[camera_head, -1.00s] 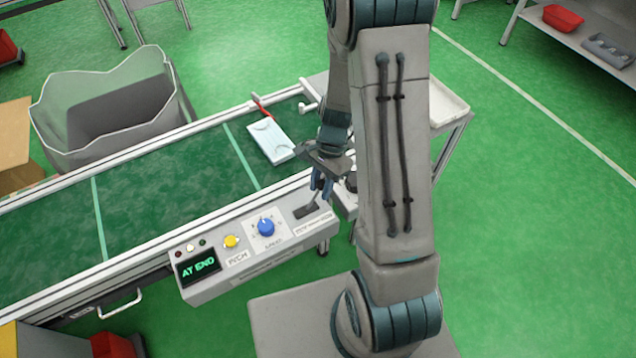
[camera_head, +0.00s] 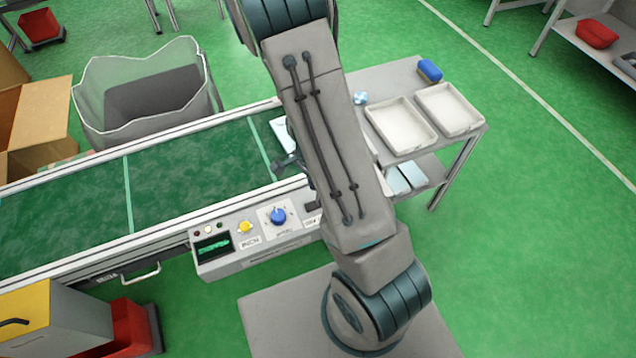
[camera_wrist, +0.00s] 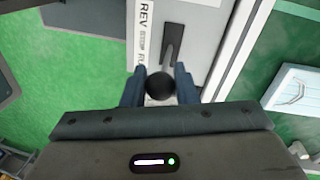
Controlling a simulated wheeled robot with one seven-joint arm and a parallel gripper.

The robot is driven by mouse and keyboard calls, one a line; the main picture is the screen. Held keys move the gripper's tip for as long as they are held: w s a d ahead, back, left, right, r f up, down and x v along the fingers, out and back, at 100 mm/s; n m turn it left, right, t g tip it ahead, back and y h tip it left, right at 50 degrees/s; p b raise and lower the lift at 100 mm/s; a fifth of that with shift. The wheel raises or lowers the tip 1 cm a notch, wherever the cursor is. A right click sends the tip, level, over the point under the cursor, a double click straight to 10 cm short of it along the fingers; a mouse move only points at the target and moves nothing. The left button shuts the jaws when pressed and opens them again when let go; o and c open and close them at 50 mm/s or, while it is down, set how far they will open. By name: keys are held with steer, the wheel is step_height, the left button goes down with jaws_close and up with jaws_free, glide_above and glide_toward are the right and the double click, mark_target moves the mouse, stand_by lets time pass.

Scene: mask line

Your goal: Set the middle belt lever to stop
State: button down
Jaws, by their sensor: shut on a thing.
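The belt lever's black round knob (camera_wrist: 159,86) sits between the fingers of my gripper (camera_wrist: 158,90) in the wrist view. The gripper is shut on it. The lever's dark slot (camera_wrist: 173,42) runs up the panel beside the printed labels REV and one partly hidden starting with RU. I cannot tell exactly which label the lever lines up with. In the head view the control panel (camera_head: 262,250) stands at the belt's near side, but my arm hides the lever and most of my gripper. The panel's display (camera_head: 213,246) shows green text too blurred to read.
The green belt (camera_head: 190,180) runs behind the panel, with a pale mask pack (camera_head: 283,132) partly hidden by my arm. A blue dial (camera_head: 278,216) and a yellow button (camera_head: 245,227) are left of the lever. A side table holds white trays (camera_head: 400,125).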

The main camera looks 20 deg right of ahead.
steer(key=shift+a, duration=0.25)
steer(key=c, duration=1.2)
jaws_free()
steer(key=shift+f, duration=0.1)
steer(key=r, duration=0.4)
steer(key=w+r+p, duration=0.1)
steer(key=r, duration=0.4)
steer(key=w+r+p, duration=0.1)
steer(key=r, duration=0.3)
steer(key=shift+w+a+r, duration=0.1)
steer(key=shift+a+r, duration=0.25)
